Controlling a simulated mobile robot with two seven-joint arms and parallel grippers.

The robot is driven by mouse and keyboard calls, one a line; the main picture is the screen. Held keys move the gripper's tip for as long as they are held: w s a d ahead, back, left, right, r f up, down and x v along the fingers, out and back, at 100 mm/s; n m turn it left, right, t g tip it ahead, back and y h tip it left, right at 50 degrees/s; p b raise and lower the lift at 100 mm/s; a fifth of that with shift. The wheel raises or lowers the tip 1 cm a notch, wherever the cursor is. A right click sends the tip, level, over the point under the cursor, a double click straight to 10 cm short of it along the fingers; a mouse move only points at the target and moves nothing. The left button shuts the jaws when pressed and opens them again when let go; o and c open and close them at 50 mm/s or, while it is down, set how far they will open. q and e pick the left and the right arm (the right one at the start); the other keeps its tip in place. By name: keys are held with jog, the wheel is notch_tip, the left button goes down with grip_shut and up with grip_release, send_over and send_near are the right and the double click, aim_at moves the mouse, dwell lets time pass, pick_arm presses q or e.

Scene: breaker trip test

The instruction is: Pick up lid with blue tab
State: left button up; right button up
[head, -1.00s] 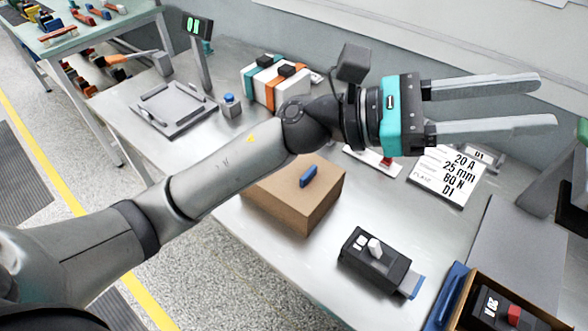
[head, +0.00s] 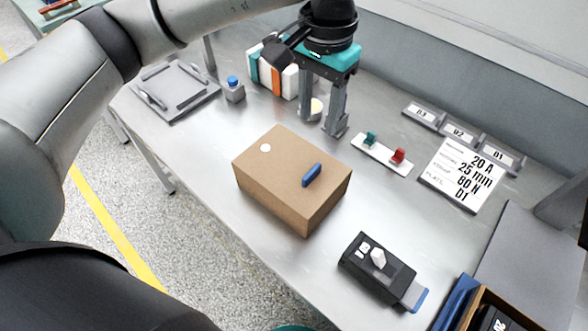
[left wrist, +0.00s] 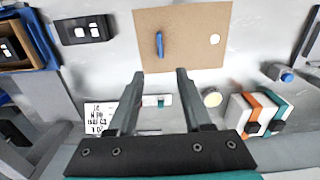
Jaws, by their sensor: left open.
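The lid with the blue tab is the top of a brown box (head: 278,166) at the middle of the table. The blue tab (head: 312,175) stands up from it, right of the middle. In the left wrist view the box (left wrist: 190,42) and the tab (left wrist: 159,44) lie beyond my fingertips. My left gripper (head: 322,124) points down, open and empty, behind the box and apart from it. It also shows in the left wrist view (left wrist: 158,76). My right gripper is not clearly in view.
A black breaker (head: 378,268) lies front right. A strip with green and red switches (head: 383,154) and a printed card (head: 460,176) lie right of my gripper. White binders (head: 275,72), a blue-topped button (head: 234,88) and a grey tray (head: 178,92) stand at the back left.

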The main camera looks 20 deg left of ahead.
pick_arm(q)
send_over(312, 170)
notch_tip(312, 170, down, 9)
jog(key=shift+d+f, duration=0.1)
jog(key=shift+d, duration=0.05)
jog(key=shift+s+f, duration=0.1)
jog(key=shift+f, duration=2.65)
grip_shut()
